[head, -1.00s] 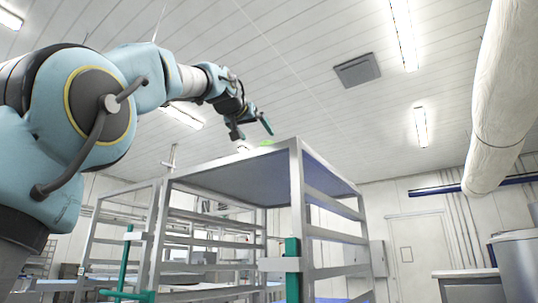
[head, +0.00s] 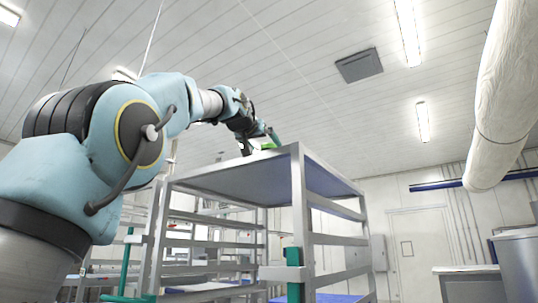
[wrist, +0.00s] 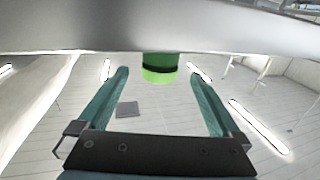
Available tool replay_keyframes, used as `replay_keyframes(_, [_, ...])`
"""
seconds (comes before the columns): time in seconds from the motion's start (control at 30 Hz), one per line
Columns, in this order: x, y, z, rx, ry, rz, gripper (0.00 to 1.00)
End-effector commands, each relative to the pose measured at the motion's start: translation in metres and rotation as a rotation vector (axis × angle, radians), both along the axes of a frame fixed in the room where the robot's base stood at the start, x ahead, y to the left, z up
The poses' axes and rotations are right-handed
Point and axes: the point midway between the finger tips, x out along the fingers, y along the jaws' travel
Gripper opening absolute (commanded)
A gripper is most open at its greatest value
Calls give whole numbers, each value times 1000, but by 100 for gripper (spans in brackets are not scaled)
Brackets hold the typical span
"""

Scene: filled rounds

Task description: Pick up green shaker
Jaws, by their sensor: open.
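The green shaker (head: 268,146) stands on top of the metal rack (head: 235,183), by its upper edge; the head view shows only a small part of it. In the wrist view, which is upside down, the shaker (wrist: 160,67) shows bright green with a dark band, at the rack's grey surface (wrist: 160,27). My gripper (head: 259,142) is at the rack top, right by the shaker. In the wrist view my gripper (wrist: 159,74) is open, with one teal finger to each side of the shaker. The shaker lies between the fingertip lines, and no contact shows.
The rack has a front post (head: 298,220) and side rails below its top. A wrapped white duct (head: 505,95) hangs at the right. A grey steel container (head: 518,265) stands at the lower right. The air above the rack is clear.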

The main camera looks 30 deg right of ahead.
Motion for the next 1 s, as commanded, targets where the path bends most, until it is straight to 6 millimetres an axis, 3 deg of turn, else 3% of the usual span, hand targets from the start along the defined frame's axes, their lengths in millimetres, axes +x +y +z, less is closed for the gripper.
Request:
replay_keyframes(0.43, [23, -23, 4, 0, 0, 0, 100])
replay_keyframes(0.77, [25, -25, 3, -1, -1, 0, 100])
replay_keyframes(1.0, [25, -25, 3, -1, -1, 0, 73])
